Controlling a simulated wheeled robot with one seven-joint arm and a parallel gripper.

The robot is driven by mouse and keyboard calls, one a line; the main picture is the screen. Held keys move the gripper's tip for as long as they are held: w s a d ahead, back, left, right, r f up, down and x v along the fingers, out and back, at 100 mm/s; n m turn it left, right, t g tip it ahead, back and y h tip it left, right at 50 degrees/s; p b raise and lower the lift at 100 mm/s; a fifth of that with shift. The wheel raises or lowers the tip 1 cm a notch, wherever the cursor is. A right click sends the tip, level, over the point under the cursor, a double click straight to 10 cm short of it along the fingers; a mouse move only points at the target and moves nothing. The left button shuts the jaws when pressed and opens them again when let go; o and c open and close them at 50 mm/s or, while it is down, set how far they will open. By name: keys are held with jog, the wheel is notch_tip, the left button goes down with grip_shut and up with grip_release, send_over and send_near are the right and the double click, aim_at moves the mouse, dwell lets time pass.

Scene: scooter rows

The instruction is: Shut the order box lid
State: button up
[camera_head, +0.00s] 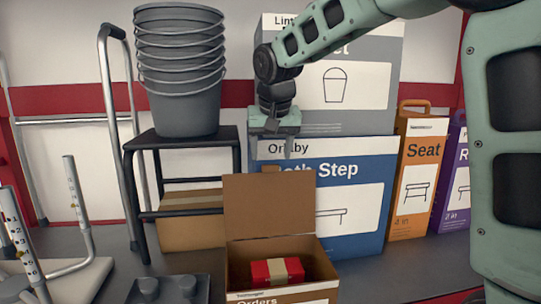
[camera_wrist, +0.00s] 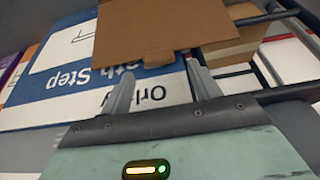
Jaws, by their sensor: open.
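The order box (camera_head: 326,293) is an open brown cardboard box at the bottom middle of the head view, with an "Orders" label on its front. Its lid (camera_head: 268,210) stands upright at the back edge, with a small tab on top. A red parcel with a tan band (camera_head: 277,271) lies inside. My gripper (camera_head: 271,152) is open and empty, above the lid's top edge and apart from it in the picture. In the wrist view the lid (camera_wrist: 165,28) shows beyond the spread fingertips (camera_wrist: 158,74), its tab between them; contact cannot be told.
A blue bath step box (camera_head: 365,165) stands behind the lid, with a grey box (camera_head: 375,55) above it. Orange (camera_head: 412,180) and purple boxes stand right. A black stool (camera_head: 180,140) with stacked grey buckets (camera_head: 180,80) and a brown carton (camera_head: 190,230) stand left.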

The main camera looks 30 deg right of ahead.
aim_at(270, 165)
jog(key=shift+p+x, duration=0.35)
jog(key=shift+x, duration=1.5)
grip_shut()
jog(key=shift+b, duration=0.35)
